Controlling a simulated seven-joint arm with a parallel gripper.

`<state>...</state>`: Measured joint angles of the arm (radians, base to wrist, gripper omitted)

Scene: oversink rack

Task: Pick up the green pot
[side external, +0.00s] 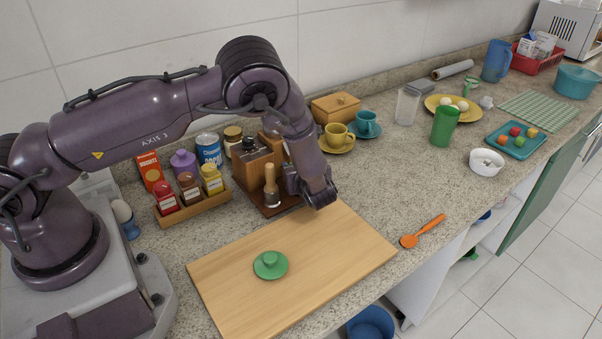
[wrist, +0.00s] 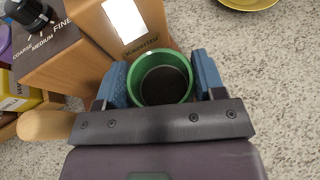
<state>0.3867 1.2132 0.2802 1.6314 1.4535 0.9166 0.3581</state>
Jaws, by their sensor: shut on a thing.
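The green pot (wrist: 187,80) shows from above in the wrist view, round and open, with dark contents inside. My gripper (wrist: 160,79) is shut on it, with one blue finger on each side. In the side external view my gripper (side external: 310,190) is low beside the wooden grinder, and the pot is hidden behind it. I cannot tell whether the pot still touches the counter. A round green lid with a knob (side external: 270,264) lies on the cutting board.
The wooden grinder (wrist: 75,45) stands close to the pot. A spice rack (side external: 193,208) is left of it, and the wooden cutting board (side external: 330,250) lies in front. A green tumbler (side external: 444,127) and orange spoon (side external: 424,232) are to the right. The counter's middle is clear.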

